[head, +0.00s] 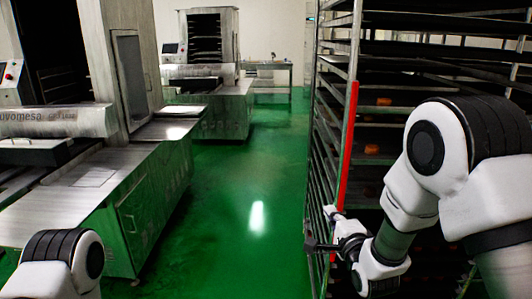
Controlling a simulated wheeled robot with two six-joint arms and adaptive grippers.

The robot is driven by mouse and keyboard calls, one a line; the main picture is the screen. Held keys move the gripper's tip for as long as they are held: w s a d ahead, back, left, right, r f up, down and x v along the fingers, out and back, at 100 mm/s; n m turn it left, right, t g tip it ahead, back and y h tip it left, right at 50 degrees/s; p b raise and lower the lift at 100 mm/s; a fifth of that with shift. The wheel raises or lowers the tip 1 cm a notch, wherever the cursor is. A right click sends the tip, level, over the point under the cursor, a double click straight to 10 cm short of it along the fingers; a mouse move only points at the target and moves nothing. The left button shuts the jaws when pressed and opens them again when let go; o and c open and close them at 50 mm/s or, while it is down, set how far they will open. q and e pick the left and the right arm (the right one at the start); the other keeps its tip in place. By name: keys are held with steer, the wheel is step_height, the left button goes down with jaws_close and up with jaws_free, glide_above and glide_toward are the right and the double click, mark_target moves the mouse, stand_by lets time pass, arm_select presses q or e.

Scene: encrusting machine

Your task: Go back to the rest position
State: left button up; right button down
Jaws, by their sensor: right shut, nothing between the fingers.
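My right arm reaches in from the right side of the head view. My right gripper (322,245) is shut and empty. It shows low in front of the left edge of a tall tray rack (345,70), near the lower end of a red vertical strip (348,150). I cannot tell whether it touches the rack. Only a white and black joint of my left arm shows at the bottom left; my left gripper is out of view.
A steel encrusting machine (130,215) stands at the left, with a second machine (215,110) behind it. The rack holds dark trays with a few orange-brown pieces (384,101). The green floor (235,200) between machines and rack is clear. A table (270,67) stands at the back.

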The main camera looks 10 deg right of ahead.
steer(key=s+d+f+n+g+p, duration=0.1)
steer(key=s+f+g, duration=0.2)
steer(key=s+f, duration=0.35)
steer(key=s+f+g, duration=0.2)
steer(key=s+f, duration=0.1)
steer(key=f, duration=0.7)
steer(key=s+d+f+n+g+p, duration=0.1)
steer(key=s+f+g, duration=0.3)
steer(key=f, duration=0.5)
steer(key=s+f+n+g, duration=0.4)
steer(key=s+n, duration=0.3)
steer(key=s, duration=0.6)
steer(key=s+d+f+n+g+h, duration=0.1)
steer(key=s+f+n+g, duration=0.3)
steer(key=s+n, duration=0.4)
steer(key=s, duration=0.4)
steer(key=shift+s, duration=0.4)
